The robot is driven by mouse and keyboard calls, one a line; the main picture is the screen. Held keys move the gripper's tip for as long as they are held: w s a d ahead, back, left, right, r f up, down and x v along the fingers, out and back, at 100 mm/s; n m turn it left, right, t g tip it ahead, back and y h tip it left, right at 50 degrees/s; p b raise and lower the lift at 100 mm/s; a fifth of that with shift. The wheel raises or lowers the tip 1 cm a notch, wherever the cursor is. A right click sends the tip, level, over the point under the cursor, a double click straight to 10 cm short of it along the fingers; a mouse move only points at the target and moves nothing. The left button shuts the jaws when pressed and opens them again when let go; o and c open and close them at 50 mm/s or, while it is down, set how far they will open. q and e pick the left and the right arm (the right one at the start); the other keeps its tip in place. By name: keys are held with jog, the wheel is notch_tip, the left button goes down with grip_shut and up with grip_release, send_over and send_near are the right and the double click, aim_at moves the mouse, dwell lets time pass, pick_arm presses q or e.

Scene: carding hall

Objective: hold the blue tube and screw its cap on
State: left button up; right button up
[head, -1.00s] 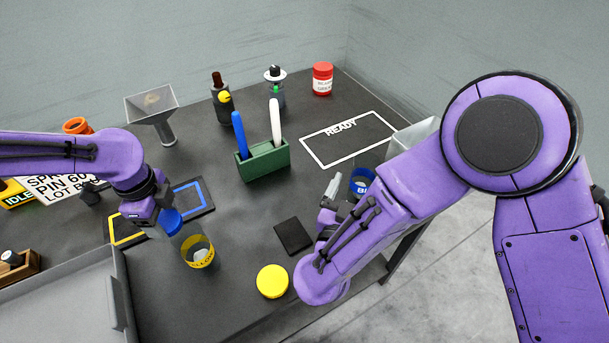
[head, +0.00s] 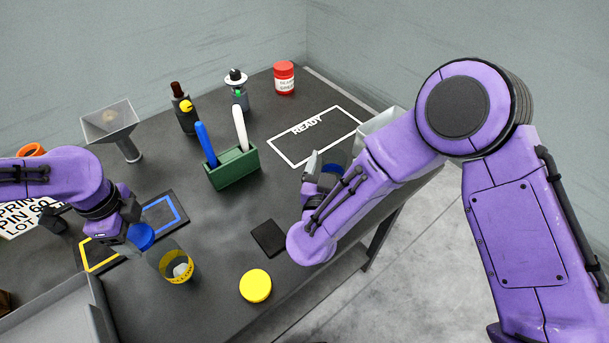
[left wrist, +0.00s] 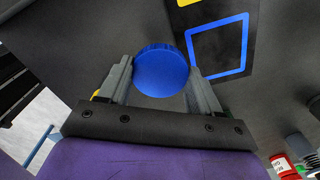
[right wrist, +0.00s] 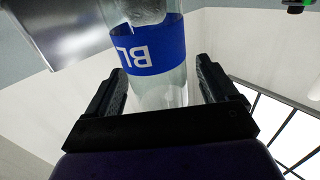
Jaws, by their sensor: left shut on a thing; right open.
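The blue cap (head: 141,236) is in my left gripper (head: 132,238), above the table. The left wrist view shows the round cap (left wrist: 161,71) between the two fingers (left wrist: 160,80). The blue tube (head: 333,172) is clear with a blue label; in the head view my right arm hides much of it. In the right wrist view the tube (right wrist: 148,50) stands between the open fingers of my right gripper (right wrist: 165,90), with a gap visible on the right side. Part of its label lettering shows.
A yellow-labelled tube (head: 178,268) stands close to my left gripper. A yellow cap (head: 255,286) and a dark pad (head: 268,238) lie nearby. A green holder (head: 232,170) with two pens stands mid-table. The READY rectangle (head: 315,137) is empty.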

jog(key=c, duration=1.1)
jog(key=shift+o, duration=0.2)
